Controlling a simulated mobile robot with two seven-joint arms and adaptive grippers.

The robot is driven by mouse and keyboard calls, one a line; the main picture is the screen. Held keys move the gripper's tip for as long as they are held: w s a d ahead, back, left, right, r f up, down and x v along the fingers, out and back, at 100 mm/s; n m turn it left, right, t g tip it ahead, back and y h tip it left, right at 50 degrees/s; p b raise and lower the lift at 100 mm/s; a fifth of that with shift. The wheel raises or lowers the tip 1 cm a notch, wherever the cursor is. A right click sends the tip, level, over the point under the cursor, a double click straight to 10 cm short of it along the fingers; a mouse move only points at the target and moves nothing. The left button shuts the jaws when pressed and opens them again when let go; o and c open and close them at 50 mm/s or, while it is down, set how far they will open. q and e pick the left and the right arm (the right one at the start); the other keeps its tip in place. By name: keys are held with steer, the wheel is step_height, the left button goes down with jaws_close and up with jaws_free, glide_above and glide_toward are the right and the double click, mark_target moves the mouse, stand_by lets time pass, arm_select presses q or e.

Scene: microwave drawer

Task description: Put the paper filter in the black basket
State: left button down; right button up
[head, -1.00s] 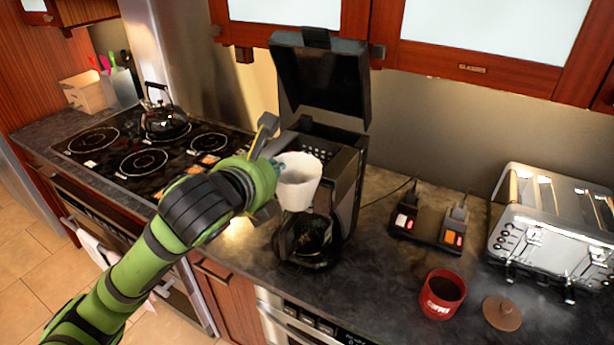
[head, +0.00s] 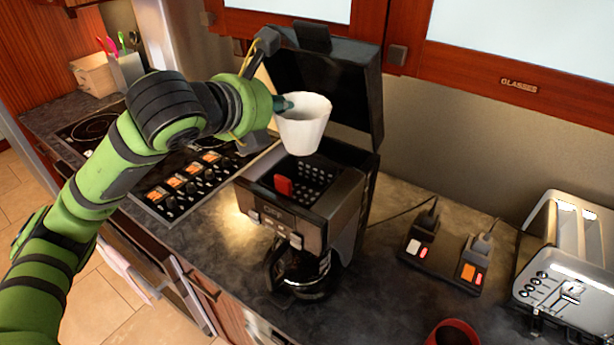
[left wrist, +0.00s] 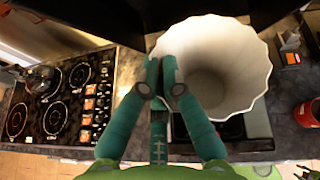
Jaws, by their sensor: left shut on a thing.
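The white paper filter (head: 303,124) is held upright above the coffee maker. My left gripper (head: 284,103) is shut on the filter's left side near its rim. The filter's open top shows in the left wrist view (left wrist: 222,70), with the left gripper (left wrist: 162,84) pinching its near wall. The black basket (head: 312,178), with a perforated wall and a red tab, lies in the open top of the coffee maker (head: 345,205), below the filter and apart from it. My right gripper is not in view.
The raised lid (head: 345,85) stands behind the filter. A glass carafe (head: 300,272) sits under the brewer. The stove (head: 185,185) is left; a switched power strip (head: 440,255), a toaster (head: 570,265) and a red mug (head: 453,333) are right.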

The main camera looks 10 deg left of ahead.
arm_select(q)
steer(key=f, duration=0.3)
steer(key=f+p, duration=0.1)
steer(key=f, duration=0.6)
steer(key=shift+s+f, duration=0.1)
steer(key=shift+s, duration=0.3)
steer(key=c, duration=1.4)
jaws_free()
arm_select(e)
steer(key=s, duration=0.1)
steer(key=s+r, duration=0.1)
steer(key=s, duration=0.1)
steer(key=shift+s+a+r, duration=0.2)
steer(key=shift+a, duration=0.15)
